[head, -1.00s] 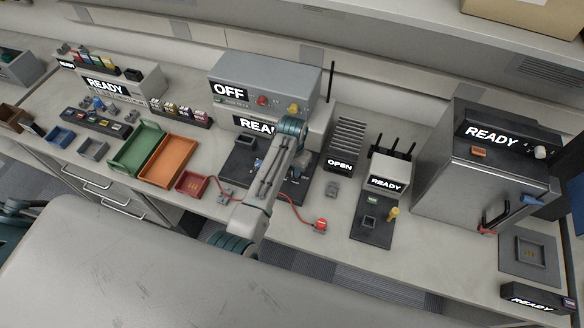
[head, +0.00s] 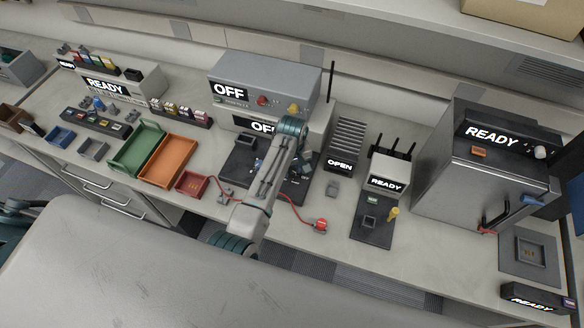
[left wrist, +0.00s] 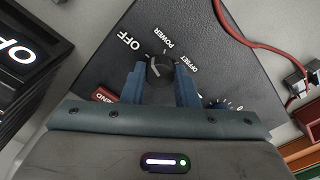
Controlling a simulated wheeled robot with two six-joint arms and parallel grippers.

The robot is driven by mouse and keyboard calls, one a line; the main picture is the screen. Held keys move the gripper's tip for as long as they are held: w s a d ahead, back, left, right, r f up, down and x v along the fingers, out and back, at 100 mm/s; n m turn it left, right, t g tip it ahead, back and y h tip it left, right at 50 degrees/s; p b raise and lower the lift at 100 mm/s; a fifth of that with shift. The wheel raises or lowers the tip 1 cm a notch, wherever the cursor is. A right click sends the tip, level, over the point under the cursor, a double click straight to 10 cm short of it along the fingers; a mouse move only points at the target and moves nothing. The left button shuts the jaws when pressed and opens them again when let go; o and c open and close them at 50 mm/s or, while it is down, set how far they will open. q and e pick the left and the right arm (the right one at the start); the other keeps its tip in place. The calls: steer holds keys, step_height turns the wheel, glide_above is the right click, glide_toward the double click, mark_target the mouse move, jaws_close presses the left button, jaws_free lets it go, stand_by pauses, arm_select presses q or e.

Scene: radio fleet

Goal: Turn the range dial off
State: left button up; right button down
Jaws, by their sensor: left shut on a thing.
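The range dial (left wrist: 158,69) is a dark round knob on a black panel (left wrist: 215,62) in the left wrist view. White labels OFF, POWER and OFFSET stand around it. A light pointer mark shows on the knob, on the side toward OFF. My left gripper (left wrist: 160,84) is shut on the knob, one blue finger on each side. In the head view my left gripper (head: 303,166) is over the panel, partly hidden by my arm, and the dial cannot be made out. A display (head: 260,125) behind the arm shows OF, its end covered. My right gripper is not in view.
A grey box (head: 265,75) with an OFF sign stands behind the panel. A slatted rack (head: 347,138) marked OPEN is right of it. A red cable with a red plug (head: 320,225) lies in front. Orange (head: 167,160) and green trays (head: 137,148) are to the left.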

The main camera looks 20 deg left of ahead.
mark_target(292, 171)
arm_select(q)
steer(key=shift+n, duration=1.5)
steer(key=o, duration=1)
step_height(292, 171, up, 11)
steer(key=b, duration=0.3)
steer(key=shift+f, duration=0.1)
